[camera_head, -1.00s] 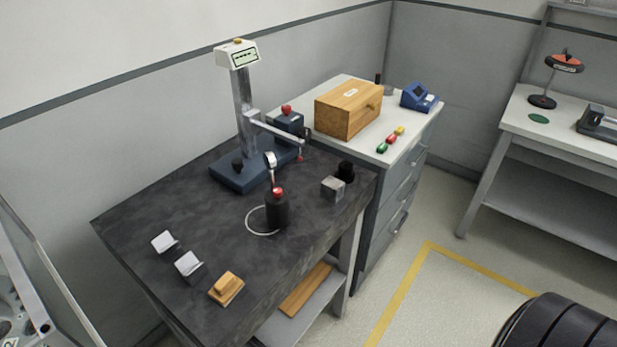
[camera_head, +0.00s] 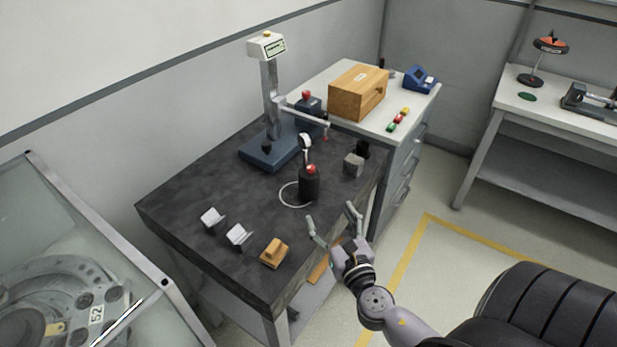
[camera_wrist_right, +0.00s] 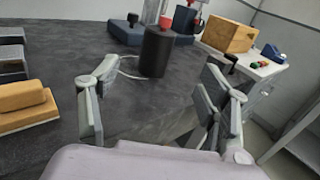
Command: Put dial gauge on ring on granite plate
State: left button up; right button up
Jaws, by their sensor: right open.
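The dial gauge has a small white face (camera_head: 306,141) on a post above a black cylindrical base with a red knob (camera_head: 309,185). It stands upright on the dark granite plate (camera_head: 215,178). The thin white ring (camera_head: 283,201) shows on the plate to the left of the base, which hides its right part. My right gripper (camera_head: 333,214) is open and empty, in front of the gauge near the plate's front edge. In the right wrist view the black base (camera_wrist_right: 156,52) is ahead, between the open fingers (camera_wrist_right: 158,85). My left gripper is out of view.
A height stand (camera_head: 270,153) is behind the gauge. A metal block (camera_head: 353,164) is to its right. Two small V-shaped blocks (camera_head: 237,235) and a wooden block (camera_head: 274,252) are at the front left. A cabinet with a wooden box (camera_head: 358,95) adjoins the plate.

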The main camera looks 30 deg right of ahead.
aim_at(312, 182)
jog(key=p+x, duration=0.2)
jog(key=x, duration=0.8)
jog(key=shift+p+x, duration=0.3)
jog(key=shift+x, duration=2.6)
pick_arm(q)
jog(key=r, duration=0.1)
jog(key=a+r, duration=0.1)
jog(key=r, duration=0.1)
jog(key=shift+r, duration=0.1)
pick_arm(e)
jog(key=shift+s, duration=0.1)
jog(key=shift+c, duration=0.4)
jog(key=shift+c, duration=0.7)
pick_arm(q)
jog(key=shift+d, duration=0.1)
pick_arm(e)
jog(key=shift+r, duration=0.15)
grip_shut()
